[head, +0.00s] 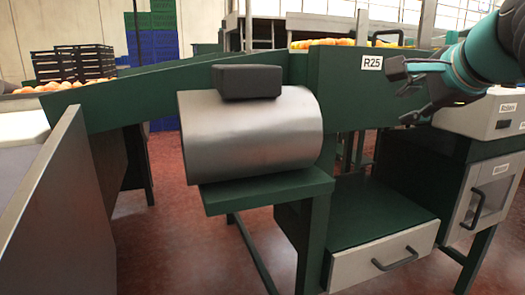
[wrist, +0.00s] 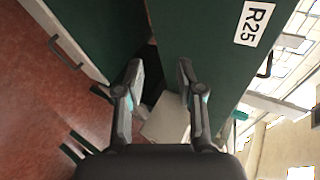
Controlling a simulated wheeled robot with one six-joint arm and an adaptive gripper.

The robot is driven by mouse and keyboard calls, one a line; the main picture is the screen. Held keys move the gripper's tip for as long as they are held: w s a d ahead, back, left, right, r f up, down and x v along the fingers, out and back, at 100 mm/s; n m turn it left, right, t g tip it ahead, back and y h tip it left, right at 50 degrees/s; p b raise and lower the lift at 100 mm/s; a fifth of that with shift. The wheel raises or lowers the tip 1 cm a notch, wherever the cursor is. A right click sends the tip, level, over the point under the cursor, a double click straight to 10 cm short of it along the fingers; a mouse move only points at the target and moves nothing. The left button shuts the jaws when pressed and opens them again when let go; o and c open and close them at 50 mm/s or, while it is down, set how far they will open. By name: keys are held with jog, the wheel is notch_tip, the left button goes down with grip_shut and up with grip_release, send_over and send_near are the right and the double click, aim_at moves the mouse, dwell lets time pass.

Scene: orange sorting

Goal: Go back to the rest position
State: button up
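My gripper (head: 402,90) is at the upper right of the head view, in front of the green R25 bin (head: 345,88). Its fingers are apart and nothing is between them. In the wrist view my gripper (wrist: 158,88) also shows open and empty, with the green panel and its R25 label (wrist: 254,23) beyond the fingertips. No orange is in the gripper.
A steel cylinder (head: 250,135) with a black box (head: 247,82) on top sits on a green stand. A drawer (head: 385,262) is below the bin. A cabinet (head: 490,190) stands at right. Oranges (head: 75,85) lie at far left, with black crates (head: 72,62) behind.

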jog(key=s+a+f+n+g, duration=0.2)
jog(key=s+f+n, duration=0.3)
jog(key=f, duration=0.5)
jog(key=s+a+f+n+g+p, duration=0.1)
jog(key=s+a+f+n, duration=0.3)
jog(key=f, duration=0.7)
jog(key=s+a+f+n+g+p, duration=0.1)
jog(key=s+a+f+n+g, duration=0.2)
jog(key=s+f+n, duration=0.3)
notch_tip(320, 180, down, 5)
jog(key=shift+s+a+f+n+h, duration=0.2)
jog(key=shift+s+n+h, duration=0.1)
jog(key=shift+n, duration=0.9)
